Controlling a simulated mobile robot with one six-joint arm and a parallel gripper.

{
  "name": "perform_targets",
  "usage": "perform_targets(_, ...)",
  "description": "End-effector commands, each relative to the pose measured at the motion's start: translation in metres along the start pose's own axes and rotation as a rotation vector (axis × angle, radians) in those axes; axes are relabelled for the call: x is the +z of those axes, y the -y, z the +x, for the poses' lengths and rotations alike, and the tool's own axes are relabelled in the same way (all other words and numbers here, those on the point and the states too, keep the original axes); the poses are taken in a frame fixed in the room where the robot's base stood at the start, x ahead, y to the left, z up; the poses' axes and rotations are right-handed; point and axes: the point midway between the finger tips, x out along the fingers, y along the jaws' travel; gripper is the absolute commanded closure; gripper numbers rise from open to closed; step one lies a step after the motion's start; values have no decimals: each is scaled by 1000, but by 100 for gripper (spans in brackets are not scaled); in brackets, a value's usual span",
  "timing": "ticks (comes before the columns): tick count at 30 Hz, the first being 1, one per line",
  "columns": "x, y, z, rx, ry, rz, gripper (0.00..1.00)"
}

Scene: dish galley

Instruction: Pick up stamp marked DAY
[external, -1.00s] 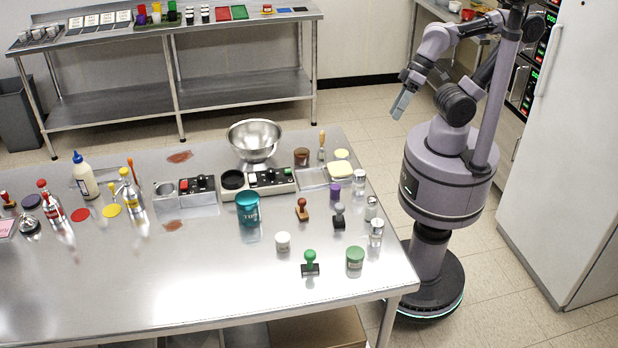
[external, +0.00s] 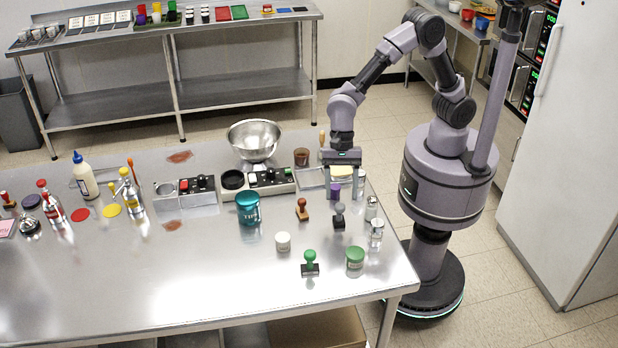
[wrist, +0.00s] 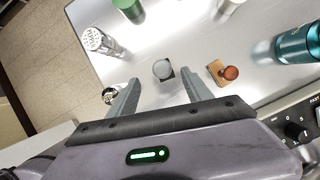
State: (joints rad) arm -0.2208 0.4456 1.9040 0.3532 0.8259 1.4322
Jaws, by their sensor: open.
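My gripper (external: 344,182) is open and empty above the right part of the steel table, fingers pointing down. In the wrist view a grey-knobbed stamp with a dark base (wrist: 163,69) shows between the fingertips (wrist: 160,78); it stands upright on the table in the external view (external: 339,216), lower in the picture than my gripper. A stamp with a reddish-brown knob and wooden base (external: 302,209) stands left of it, also in the wrist view (wrist: 225,73). A green-knobbed stamp (external: 310,262) stands nearer the front edge. I cannot read DAY on any stamp.
A purple-topped jar (external: 335,190) and shakers (external: 376,232) stand close around my gripper and the grey stamp. A green-lidded jar (external: 355,257), white jar (external: 283,242) and teal tin (external: 247,208) stand nearby. The table's front left is clear.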

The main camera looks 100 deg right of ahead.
Motion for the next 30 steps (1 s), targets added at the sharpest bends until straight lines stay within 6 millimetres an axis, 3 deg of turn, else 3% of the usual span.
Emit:
perform_targets(1, -1, 0, 13, 0, 0, -1, 42)
perform_targets(8, -1, 2, 35, -1, 0, -2, 42)
perform_targets(14, -4, 6, 75, 1, 0, -2, 42)
perform_targets(20, -2, 6, 75, -2, 0, -2, 42)
perform_targets(30, -2, 6, 74, -2, 0, -2, 100)
